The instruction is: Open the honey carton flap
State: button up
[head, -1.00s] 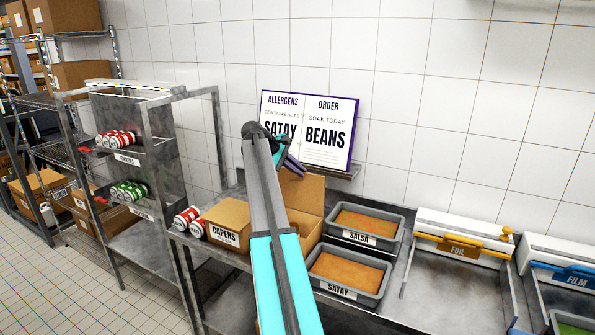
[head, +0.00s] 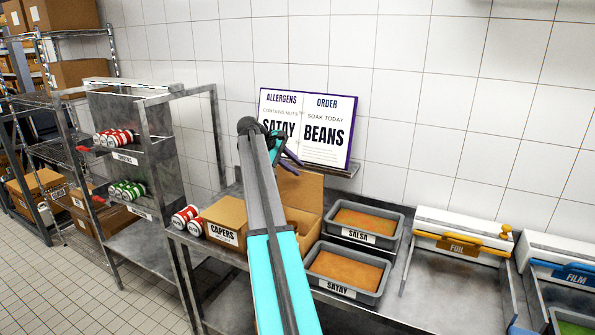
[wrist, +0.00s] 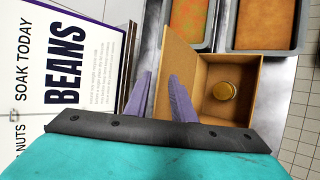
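A brown carton (head: 312,228) stands on the counter left of the salsa and satay tubs, partly hidden behind my arm. Its flap (head: 304,190) stands raised on the wall side. No label shows on it. In the wrist view the flap (wrist: 181,62) is up and the carton (wrist: 249,105) is open beside it, with a round yellowish jar (wrist: 225,91) inside. My gripper (head: 288,160) is just above the flap's top edge. In the wrist view its purple fingers (wrist: 160,76) are apart, close to the flap's edge; I cannot tell if they touch it.
A closed carton labelled CAPERS (head: 226,222) and red cans (head: 187,218) stand to the left. Salsa (head: 364,224) and satay (head: 346,273) tubs stand to the right. An allergen and order sign (head: 307,128) stands behind my gripper, against the wall.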

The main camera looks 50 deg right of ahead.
jog(key=b+v, duration=0.4)
jog(key=v, duration=0.8)
jog(key=shift+c, duration=0.5)
